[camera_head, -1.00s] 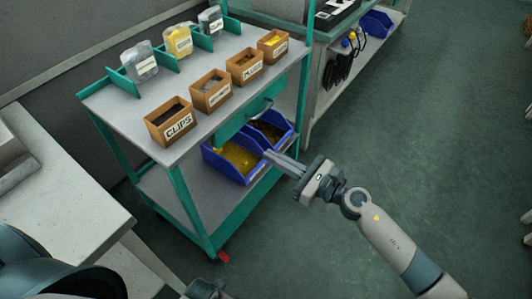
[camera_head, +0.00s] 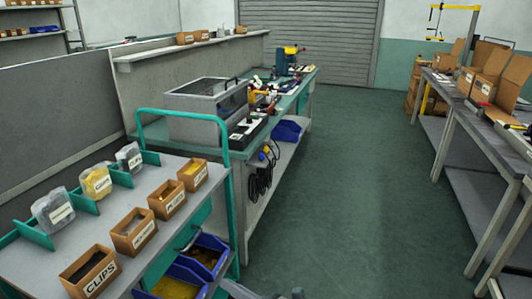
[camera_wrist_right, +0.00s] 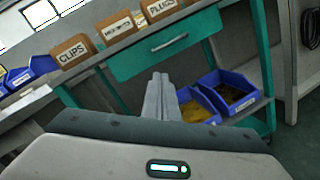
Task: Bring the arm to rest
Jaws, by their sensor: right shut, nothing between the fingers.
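My right gripper (camera_wrist_right: 160,97) shows in the right wrist view with its two fingers together and nothing between them. It points toward the front of the parts cart (camera_wrist_right: 123,67), below the cart's drawer (camera_wrist_right: 165,50) and beside the blue bins (camera_wrist_right: 232,83). In the head view only a small grey part of my right arm (camera_head: 298,293) shows at the bottom edge, near the lower right of the cart. Whether the fingers touch the cart cannot be told. My left gripper is not in view.
The cart top carries a CLIPS box (camera_head: 91,273), other labelled boxes and clear bags. A workbench (camera_head: 262,126) stands behind it, with a black cable (camera_head: 262,176) hanging. Tables with cartons (camera_head: 490,78) line the right. The green floor (camera_head: 345,200) between is clear.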

